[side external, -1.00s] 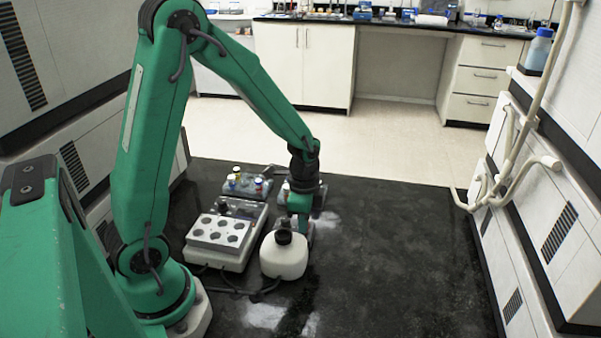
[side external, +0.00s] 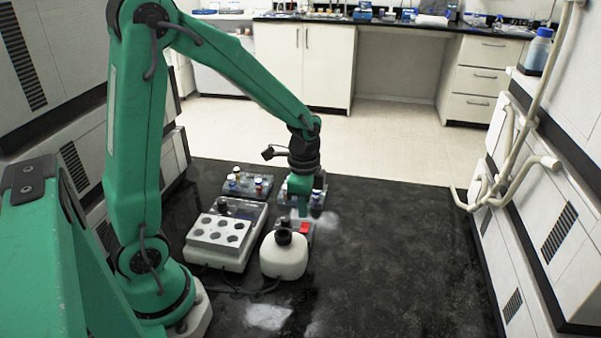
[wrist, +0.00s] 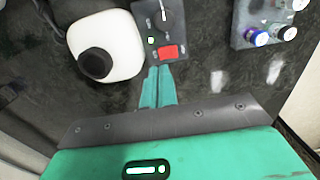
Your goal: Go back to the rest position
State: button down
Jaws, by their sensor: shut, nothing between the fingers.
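My gripper (side external: 302,208) is green and points down over the dark mat, above a small control box (side external: 304,230) with a red switch. In the wrist view its fingertips (wrist: 158,72) are together with nothing between them. They show just in front of the control box (wrist: 168,35) and its red switch. The gripper appears raised off the box, though the exact gap cannot be told.
A white bottle with a black cap (side external: 284,258) stands left of the gripper. A block with round wells (side external: 220,236) is further left. Racks with small capped vials (side external: 246,186) lie behind. The mat (side external: 410,250) is clear to the right.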

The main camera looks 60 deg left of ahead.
dwell(0.3)
jog(key=shift+s+d+r, duration=0.1)
jog(key=shift+r, duration=0.45)
jog(key=s+d+r+n+t, duration=0.1)
jog(key=s+r+n+t, duration=0.1)
jog(key=s+r+n, duration=0.2)
jog(key=s+d+r+n+t, duration=0.2)
jog(key=s+r+n, duration=0.3)
jog(key=s+r, duration=0.3)
notch_tip(320, 180, up, 3)
jog(key=shift+d+f+t, duration=0.2)
jog(key=shift+d+t, duration=0.05)
jog(key=shift+t, duration=0.55)
